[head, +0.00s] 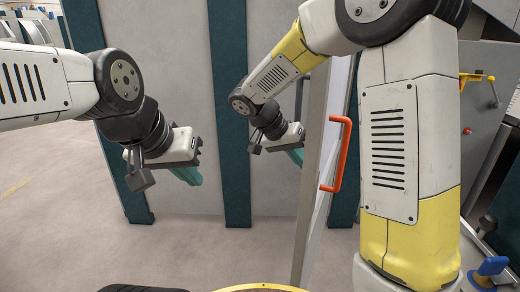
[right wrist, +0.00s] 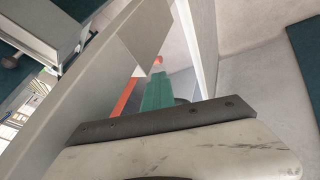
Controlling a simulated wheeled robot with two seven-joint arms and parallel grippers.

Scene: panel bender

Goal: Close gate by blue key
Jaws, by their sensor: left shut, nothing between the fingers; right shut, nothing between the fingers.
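The gate (head: 312,170) is a grey-framed panel seen nearly edge-on in the head view, with an orange handle (head: 342,155) on its right face. A blue knob-like piece (head: 492,266) at the lower right may be the blue key; its form is too small to be sure. My left gripper (head: 188,175), with teal fingers, is shut and empty, left of the gate and apart from it. My right gripper (head: 296,155) is shut and empty beside the gate's frame. In the right wrist view its teal fingers (right wrist: 158,92) point towards a narrow gap with orange parts behind; contact cannot be told.
Grey wall panels with dark teal posts (head: 230,110) stand behind my grippers. The floor (head: 60,200) at the left is clear.

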